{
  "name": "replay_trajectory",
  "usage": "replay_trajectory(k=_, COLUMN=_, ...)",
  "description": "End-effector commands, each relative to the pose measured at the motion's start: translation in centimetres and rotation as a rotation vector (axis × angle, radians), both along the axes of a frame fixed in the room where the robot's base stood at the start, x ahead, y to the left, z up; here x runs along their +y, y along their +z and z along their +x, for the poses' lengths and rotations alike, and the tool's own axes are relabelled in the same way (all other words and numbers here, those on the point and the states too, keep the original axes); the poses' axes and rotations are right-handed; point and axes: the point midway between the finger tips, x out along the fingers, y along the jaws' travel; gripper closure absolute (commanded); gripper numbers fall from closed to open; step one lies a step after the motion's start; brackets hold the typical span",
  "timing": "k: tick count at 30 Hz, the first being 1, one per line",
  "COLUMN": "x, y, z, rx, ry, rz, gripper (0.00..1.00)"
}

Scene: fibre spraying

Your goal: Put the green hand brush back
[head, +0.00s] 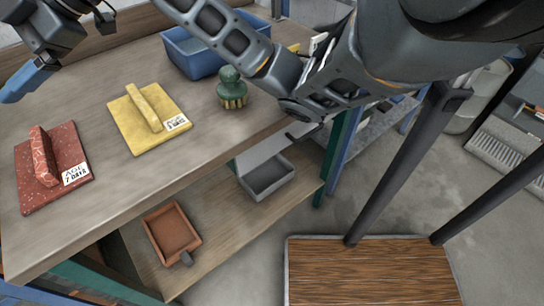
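The green hand brush (231,86) has a rounded knob on top and pale bristles below. It stands upright, bristles down, on the wooden bench top (95,77), near its right end. My gripper (32,78) is at the upper left, dark with a blue fingertip, and partly cut off by the frame edge. It is well to the left of the brush and apart from it. I see nothing held in it, but the other finger is not clear, so I cannot tell its opening.
A yellow float (158,113) and a red float (66,172), both labelled, lie on the bench. A blue bin (194,55) stands behind the brush. The lower shelf holds a grey tray (267,180) and an orange tray (172,234). My arm passes close above the brush.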

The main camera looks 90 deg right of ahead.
Motion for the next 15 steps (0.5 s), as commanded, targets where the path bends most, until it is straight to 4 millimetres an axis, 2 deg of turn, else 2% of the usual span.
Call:
replay_trajectory(k=1, x=1.5, y=0.6, z=0.7, rx=-0.042, ry=-0.009, rz=0.077, gripper=0.06)
replay_trajectory(k=8, x=5.8, y=2.5, z=2.7, rx=-0.194, ry=-0.101, rz=0.424, gripper=0.06)
replay_trajectory(k=11, x=7.1, y=2.4, z=3.0, rx=-0.232, ry=-0.158, rz=0.583, gripper=0.06)
replay_trajectory(k=15, x=8.6, y=1.0, z=2.6, rx=-0.257, ry=-0.254, rz=0.789, gripper=0.06)
